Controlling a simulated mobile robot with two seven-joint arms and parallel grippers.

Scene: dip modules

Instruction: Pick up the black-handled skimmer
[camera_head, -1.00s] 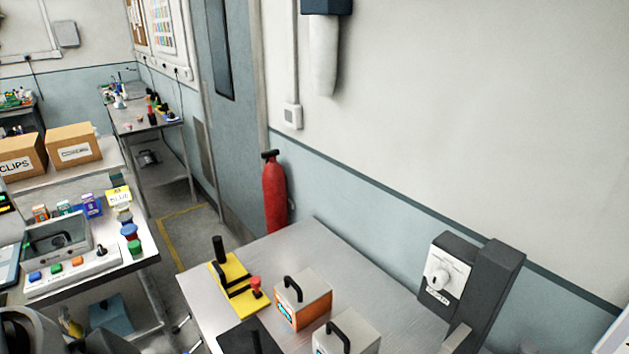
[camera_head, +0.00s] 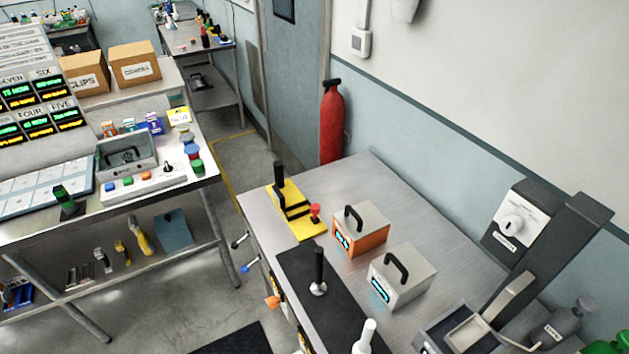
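A tool with an upright black handle (camera_head: 318,267) and a small silver round foot stands on a black mat (camera_head: 292,264) on the metal table. It may be the black-handled skimmer, but I cannot tell for sure. A small black-ended tool (camera_head: 240,240) also sticks out from the table's left side, with a blue-ended one (camera_head: 249,267) below it. Neither of my grippers is in view.
An orange-fronted box (camera_head: 361,236) and a grey box (camera_head: 408,283), both with black handles, stand right of the mat. A yellow stand (camera_head: 297,222) is behind it. A white-handled item (camera_head: 364,338) is in front. A dark machine (camera_head: 534,262) stands at right.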

